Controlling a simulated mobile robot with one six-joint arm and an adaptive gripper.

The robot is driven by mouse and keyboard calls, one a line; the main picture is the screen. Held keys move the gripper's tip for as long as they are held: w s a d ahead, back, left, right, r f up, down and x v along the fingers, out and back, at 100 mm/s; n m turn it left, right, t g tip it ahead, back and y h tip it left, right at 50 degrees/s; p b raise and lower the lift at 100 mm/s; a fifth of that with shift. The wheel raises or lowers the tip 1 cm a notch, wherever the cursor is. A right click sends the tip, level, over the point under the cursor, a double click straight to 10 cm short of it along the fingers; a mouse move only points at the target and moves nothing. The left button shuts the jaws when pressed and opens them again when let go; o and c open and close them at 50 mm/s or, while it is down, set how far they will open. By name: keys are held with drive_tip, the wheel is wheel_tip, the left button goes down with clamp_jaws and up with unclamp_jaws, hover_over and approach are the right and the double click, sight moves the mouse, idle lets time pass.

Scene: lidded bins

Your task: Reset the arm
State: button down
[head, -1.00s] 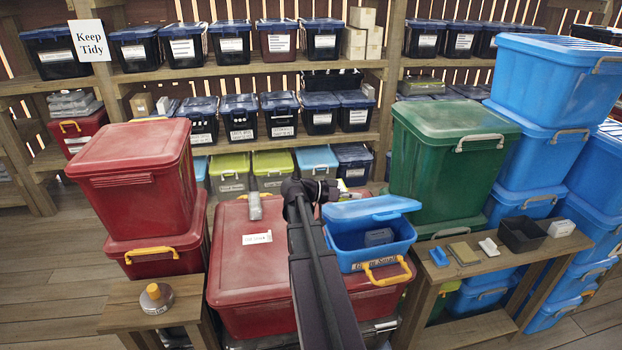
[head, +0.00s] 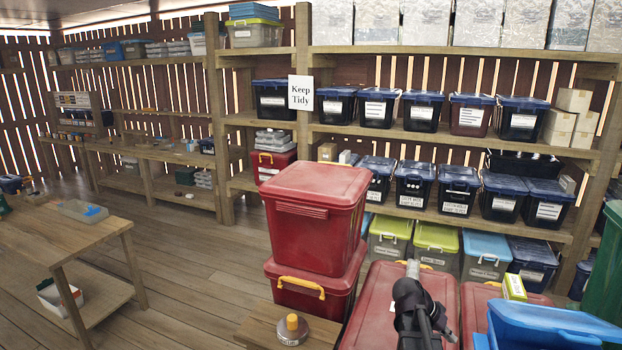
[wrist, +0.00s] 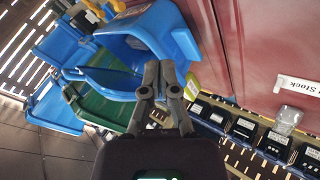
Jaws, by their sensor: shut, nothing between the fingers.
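My gripper (wrist: 160,68) is shut and empty in the wrist view, its dark fingers together in front of the open blue bin (wrist: 128,38). In the head view a dark part of my arm (head: 412,302) rises in front of the large red bins; my fingers cannot be made out there. The blue bin also shows at the lower right of the head view (head: 545,325), partly cut off by the frame.
Two stacked red bins (head: 315,215) stand left of my arm, with a small wooden stand (head: 262,328) in front. A large red lidded bin (head: 375,310) lies close to my arm. Shelves of lidded bins fill the back. A wooden table (head: 60,240) is at left, beyond open floor.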

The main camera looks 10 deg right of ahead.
drive_tip(key=a+f+n+t+y+b, duration=0.1)
drive_tip(key=a+f+n+y+b, duration=0.2)
drive_tip(key=a, duration=1.1)
drive_tip(key=a+f+n+t+y+b, duration=0.2)
drive_tip(key=a+f+n+y, duration=0.3)
drive_tip(key=a, duration=1)
wheel_tip(320, 180, down, 4)
drive_tip(key=n+b, duration=0.1)
drive_tip(key=n, duration=0.2)
drive_tip(key=shift+s, duration=0.35)
drive_tip(key=shift+s+a, duration=0.1)
drive_tip(key=shift+s, duration=0.05)
